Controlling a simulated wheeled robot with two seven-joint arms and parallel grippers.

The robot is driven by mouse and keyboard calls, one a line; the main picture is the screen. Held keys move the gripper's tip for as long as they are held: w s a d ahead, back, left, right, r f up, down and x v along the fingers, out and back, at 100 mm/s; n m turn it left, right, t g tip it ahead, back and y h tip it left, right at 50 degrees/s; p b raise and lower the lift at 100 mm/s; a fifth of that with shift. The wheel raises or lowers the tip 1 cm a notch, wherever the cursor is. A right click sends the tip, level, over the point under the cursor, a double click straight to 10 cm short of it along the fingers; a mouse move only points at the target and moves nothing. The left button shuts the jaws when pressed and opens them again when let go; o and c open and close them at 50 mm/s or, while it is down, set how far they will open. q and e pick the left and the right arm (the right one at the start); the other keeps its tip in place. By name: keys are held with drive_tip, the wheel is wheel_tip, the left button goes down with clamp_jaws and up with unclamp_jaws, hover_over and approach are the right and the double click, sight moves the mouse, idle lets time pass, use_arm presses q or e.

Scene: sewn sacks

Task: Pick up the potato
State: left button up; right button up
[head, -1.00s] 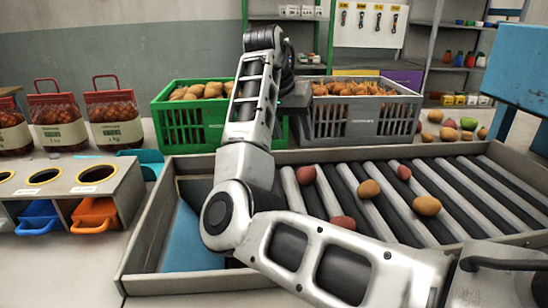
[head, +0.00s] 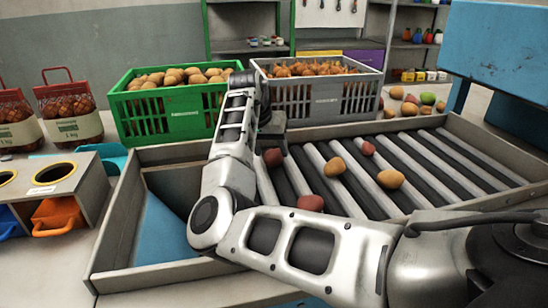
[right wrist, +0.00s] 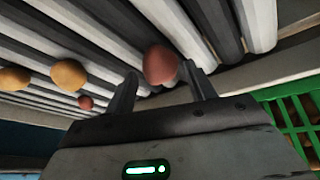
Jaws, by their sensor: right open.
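Several potatoes lie apart on the roller table. A reddish potato (head: 273,157) is at its back left, just below my right gripper (head: 272,137). A yellow-brown potato (head: 334,167), an orange-tan potato (head: 390,179), a small red one (head: 368,149) and a red one (head: 310,203) lie nearby. In the right wrist view, my right gripper (right wrist: 160,76) is open, with a reddish potato (right wrist: 160,65) in line with the gap between its fingers. Whether they touch it I cannot tell. My left gripper is not in view.
The roller table has a raised grey rim (head: 480,128). Behind it stand a green crate (head: 150,115) of potatoes and a grey crate (head: 335,98) of onions. Bagged produce (head: 70,110) and a bin stand (head: 80,180) are at left. A blue panel (head: 500,50) juts in at right.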

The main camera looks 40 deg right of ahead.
drive_tip(key=shift+x, duration=1.25)
drive_tip(key=c, duration=0.7)
drive_tip(key=shift+c, duration=0.2)
drive_tip(key=shift+r, duration=0.15)
